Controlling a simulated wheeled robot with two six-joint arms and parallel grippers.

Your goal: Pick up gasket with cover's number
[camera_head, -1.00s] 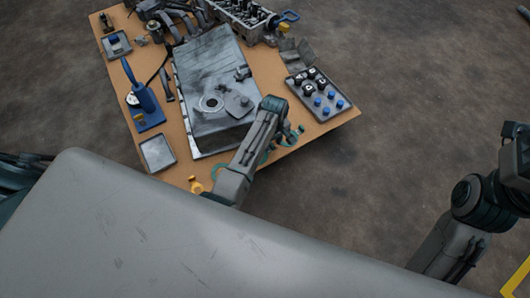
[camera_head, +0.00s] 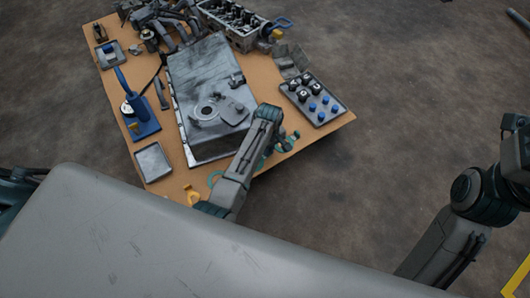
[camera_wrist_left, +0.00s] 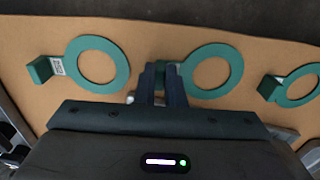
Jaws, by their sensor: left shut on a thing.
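Several green ring gaskets with square tabs lie along the table's front edge. The wrist view shows a left gasket (camera_wrist_left: 97,45) whose tab bears a small white label, too small to read. It also shows a middle gasket (camera_wrist_left: 237,69) and a right gasket (camera_wrist_left: 285,98). My left gripper (camera_wrist_left: 167,74) is shut on the middle gasket's tab, close to the table top. In the head view the left arm hides the left fingers. A round-holed cover (camera_head: 206,112) lies on the grey housing; I cannot read any number on it. My right gripper cannot be made out.
A metal housing (camera_head: 188,72) fills the middle of the table (camera_head: 166,186). A tray (camera_head: 314,115) with black and blue knobs stands right, an empty tray (camera_head: 154,162) left, beside a blue tool (camera_head: 146,112). An engine block (camera_head: 235,25) stands at the back.

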